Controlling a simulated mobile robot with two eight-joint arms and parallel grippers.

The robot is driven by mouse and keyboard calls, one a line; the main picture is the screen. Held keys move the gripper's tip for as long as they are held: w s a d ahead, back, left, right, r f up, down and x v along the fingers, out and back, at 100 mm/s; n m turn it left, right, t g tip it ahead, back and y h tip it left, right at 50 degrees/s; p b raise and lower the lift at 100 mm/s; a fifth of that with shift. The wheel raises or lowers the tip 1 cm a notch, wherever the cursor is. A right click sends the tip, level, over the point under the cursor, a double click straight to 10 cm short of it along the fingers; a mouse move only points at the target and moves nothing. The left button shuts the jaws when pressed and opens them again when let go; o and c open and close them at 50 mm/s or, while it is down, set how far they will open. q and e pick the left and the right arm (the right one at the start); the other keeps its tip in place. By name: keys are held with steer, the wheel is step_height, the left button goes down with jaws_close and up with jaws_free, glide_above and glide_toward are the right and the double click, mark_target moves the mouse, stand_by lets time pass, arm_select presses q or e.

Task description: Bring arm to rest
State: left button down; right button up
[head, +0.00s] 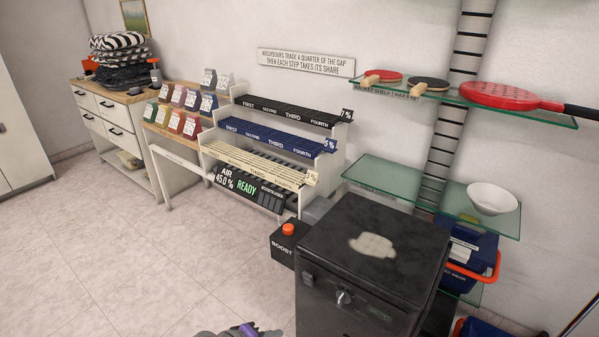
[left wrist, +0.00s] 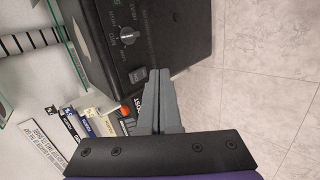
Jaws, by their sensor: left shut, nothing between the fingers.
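My left gripper shows in the left wrist view (left wrist: 160,75), its two grey fingers together with nothing between them. Beyond the fingertips is the black machine, and the floor lies to the right. In the head view only a small grey and purple part of my left gripper (head: 248,330) shows at the bottom edge, in front of the black machine and to its left. My right gripper is in neither view.
The black machine (head: 340,255) with a knob stands close by, with a black BOOST box (head: 284,245) beside it. A stepped rack (head: 270,150) and glass shelves (head: 400,185) line the wall. A blue bin (head: 468,255) stands at right. The tiled floor (head: 130,250) at left is clear.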

arm_select(q)
steer(key=s+a+m+g+y, duration=0.1)
steer(key=s+a+m+y, duration=0.2)
steer(key=s+a+m, duration=0.5)
steer(key=s+a+m+g+y, duration=0.1)
steer(key=s+a+m+y, duration=0.2)
steer(key=s, duration=0.8)
step_height(320, 180, up, 21)
steer(key=w+n+p, duration=0.1)
steer(key=w+p, duration=0.1)
steer(key=p, duration=1.6)
steer(key=shift+a+f+n+t, duration=0.2)
steer(key=shift+a+n+t, duration=0.1)
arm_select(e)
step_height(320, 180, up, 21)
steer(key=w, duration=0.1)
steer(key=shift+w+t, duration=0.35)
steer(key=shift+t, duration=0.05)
arm_select(q)
steer(key=shift+s, duration=0.1)
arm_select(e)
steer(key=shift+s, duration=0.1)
